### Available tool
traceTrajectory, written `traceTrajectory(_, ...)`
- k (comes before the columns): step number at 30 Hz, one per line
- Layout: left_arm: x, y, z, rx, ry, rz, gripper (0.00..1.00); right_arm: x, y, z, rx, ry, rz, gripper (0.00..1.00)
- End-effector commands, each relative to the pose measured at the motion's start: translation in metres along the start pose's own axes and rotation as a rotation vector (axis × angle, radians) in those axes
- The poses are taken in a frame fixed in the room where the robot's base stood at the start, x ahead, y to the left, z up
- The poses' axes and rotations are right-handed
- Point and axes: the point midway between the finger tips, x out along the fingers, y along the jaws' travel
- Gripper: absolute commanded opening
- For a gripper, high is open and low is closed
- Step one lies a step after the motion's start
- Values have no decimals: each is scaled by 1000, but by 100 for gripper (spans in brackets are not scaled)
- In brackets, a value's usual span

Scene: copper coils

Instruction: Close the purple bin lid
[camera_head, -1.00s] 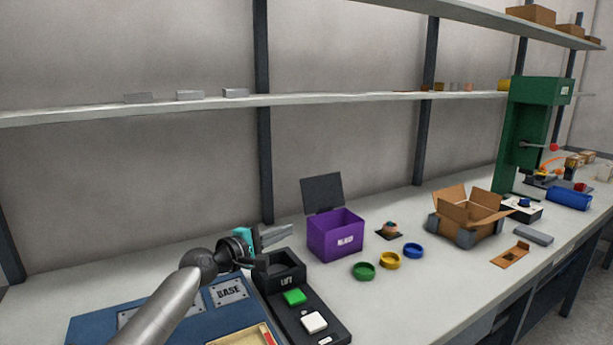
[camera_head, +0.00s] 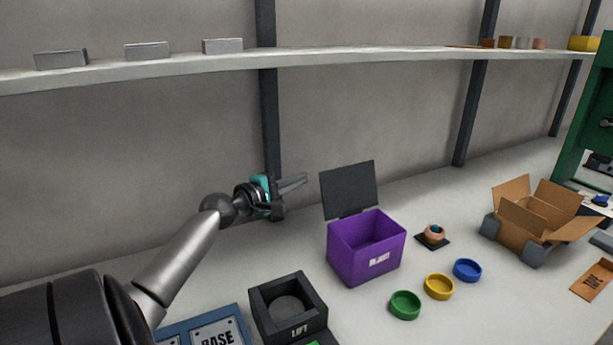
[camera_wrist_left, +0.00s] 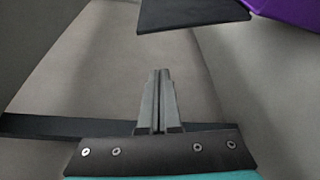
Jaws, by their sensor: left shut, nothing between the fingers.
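The purple bin (camera_head: 365,254) stands on the bench with its dark lid (camera_head: 349,190) raised upright at the back edge, so the bin is open. My left gripper (camera_head: 304,180) is shut and empty, up in the air to the left of the lid and close to it, pointing right. In the left wrist view the shut fingers (camera_wrist_left: 160,82) are in the middle, the dark lid (camera_wrist_left: 190,12) is above them, apart from the fingertips, and a corner of the purple bin (camera_wrist_left: 290,10) shows at the top right. My right gripper is not in view.
Green (camera_head: 404,305), yellow (camera_head: 439,287) and blue (camera_head: 467,270) rings lie right of the bin. A copper coil (camera_head: 434,233) sits on a dark pad. An open cardboard box (camera_head: 530,220) stands farther right. A black lift station (camera_head: 290,305) is front left. A shelf (camera_head: 330,63) runs behind.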

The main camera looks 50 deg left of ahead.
Motion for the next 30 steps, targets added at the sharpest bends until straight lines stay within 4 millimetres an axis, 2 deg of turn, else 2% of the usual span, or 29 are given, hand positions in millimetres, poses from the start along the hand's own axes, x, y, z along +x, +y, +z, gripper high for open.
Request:
traceTrajectory(4, 19, 1, 0, 1, 1, 3, 0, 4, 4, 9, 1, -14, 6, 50)
traceTrajectory(8, 35, 1, 0, 1, 0, 3, 0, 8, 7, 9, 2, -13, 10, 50)
traceTrajectory(23, 88, 1, -1, 0, 1, 3, 0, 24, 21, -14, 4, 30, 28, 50)
traceTrajectory(27, 82, 3, 17, 4, -1, -2, 0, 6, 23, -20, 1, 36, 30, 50)
traceTrajectory(30, 79, 3, 26, 3, -1, -1, 0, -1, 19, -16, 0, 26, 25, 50)
